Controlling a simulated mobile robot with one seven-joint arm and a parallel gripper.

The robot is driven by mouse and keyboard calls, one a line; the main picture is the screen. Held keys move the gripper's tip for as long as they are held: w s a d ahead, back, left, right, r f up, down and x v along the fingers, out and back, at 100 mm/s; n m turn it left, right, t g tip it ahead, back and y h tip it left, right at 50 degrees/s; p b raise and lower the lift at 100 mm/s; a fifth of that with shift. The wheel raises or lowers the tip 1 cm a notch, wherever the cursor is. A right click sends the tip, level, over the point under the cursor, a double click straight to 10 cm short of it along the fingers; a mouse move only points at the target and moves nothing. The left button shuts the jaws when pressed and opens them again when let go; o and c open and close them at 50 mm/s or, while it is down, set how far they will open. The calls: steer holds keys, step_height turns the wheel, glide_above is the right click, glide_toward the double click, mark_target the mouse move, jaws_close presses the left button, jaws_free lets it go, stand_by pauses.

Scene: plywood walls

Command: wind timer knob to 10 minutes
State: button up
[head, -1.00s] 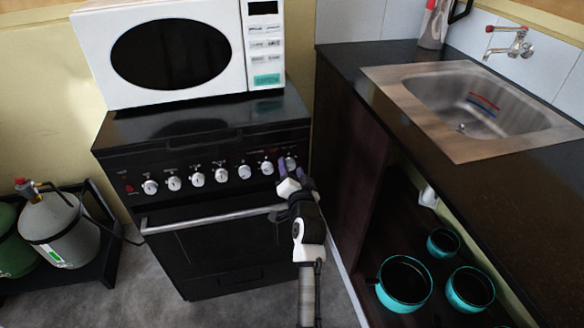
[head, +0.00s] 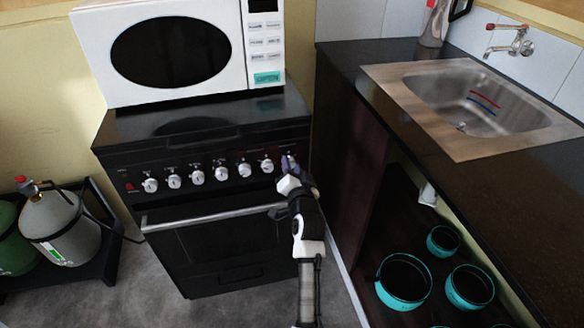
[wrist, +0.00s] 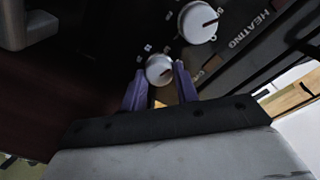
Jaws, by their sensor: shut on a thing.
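The black stove has a row of white knobs along its front panel (head: 208,178). The rightmost knob, which I take as the timer knob, is largely covered by my gripper (head: 289,168) in the head view. In the wrist view this timer knob (wrist: 158,70) is round and white with a dark pointer mark, and sits between the two purple fingertips of my gripper (wrist: 160,76). My gripper is shut on it. Small printed marks surround the knob, but they are too small to read, so its setting cannot be told.
A neighbouring white knob (wrist: 197,22) sits close by, with "HEATING" printed near it. The oven handle (head: 208,218) runs below the panel. A white microwave (head: 170,55) stands on the stove. The dark sink counter (head: 440,170) is close on the right.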

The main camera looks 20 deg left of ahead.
stand_by(0.8)
steer(key=o, duration=1)
steer(key=b+v, duration=0.3)
steer(key=v, duration=1.1)
